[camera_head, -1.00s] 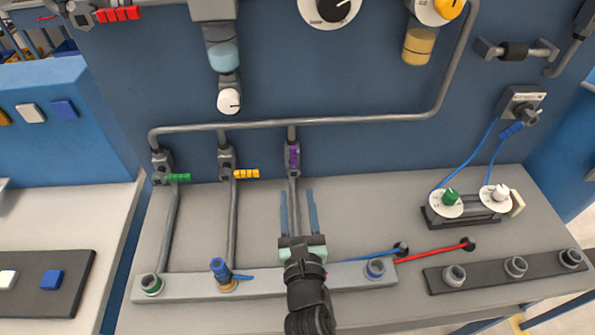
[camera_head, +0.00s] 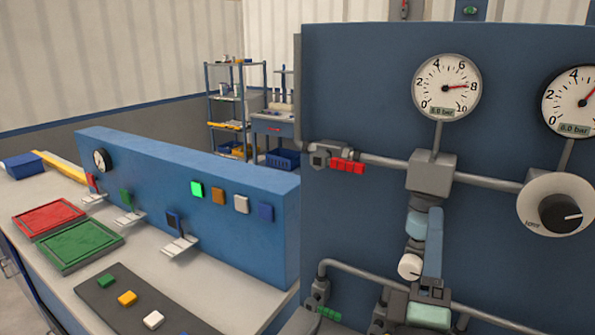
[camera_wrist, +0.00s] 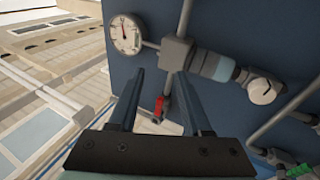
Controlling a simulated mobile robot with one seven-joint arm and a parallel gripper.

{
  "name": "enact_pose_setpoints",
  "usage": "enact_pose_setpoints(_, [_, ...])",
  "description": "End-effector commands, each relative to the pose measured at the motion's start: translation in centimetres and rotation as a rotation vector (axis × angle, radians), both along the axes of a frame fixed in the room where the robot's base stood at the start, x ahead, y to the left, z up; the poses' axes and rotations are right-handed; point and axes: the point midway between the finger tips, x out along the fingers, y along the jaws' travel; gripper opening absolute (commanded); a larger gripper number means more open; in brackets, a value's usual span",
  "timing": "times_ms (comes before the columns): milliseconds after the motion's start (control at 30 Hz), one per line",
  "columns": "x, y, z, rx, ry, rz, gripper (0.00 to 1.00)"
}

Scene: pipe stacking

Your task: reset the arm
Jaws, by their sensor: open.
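My gripper (camera_head: 433,245) shows at the lower right of the head view, in front of the blue panel. Its blue fingers point up and overlap there. In the wrist view my gripper (camera_wrist: 160,78) has its two fingers spread apart with nothing between the tips. The blue panel (camera_head: 370,235) with pipes fills the right side of the head view. A red-handled valve (camera_head: 345,165) is on the panel, left of the gripper; in the wrist view the red handle (camera_wrist: 159,106) appears between the fingers, farther back.
A pressure gauge (camera_head: 447,86) and a black knob (camera_head: 560,213) are on the panel. A white-dialled regulator (camera_head: 410,266) sits close to the gripper's left. A blue console (camera_head: 190,190) stands on the left bench, with a red tray (camera_head: 48,218) and green tray (camera_head: 78,246).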

Motion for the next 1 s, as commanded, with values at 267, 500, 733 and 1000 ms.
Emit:
enact_pose_setpoints(267, [-3.4, 9.2, 15.2, 0.665, -0.427, 0.579, 0.49])
enact_pose_setpoints(500, [-9.0, 15.3, 23.3, 1.160, -0.585, 1.078, 0.49])
enact_pose_setpoints(733, [-11.5, 17.2, 25.7, 1.356, -0.602, 1.273, 0.49])
enact_pose_setpoints(1000, [-11.6, 17.2, 25.7, 1.365, -0.602, 1.281, 0.49])
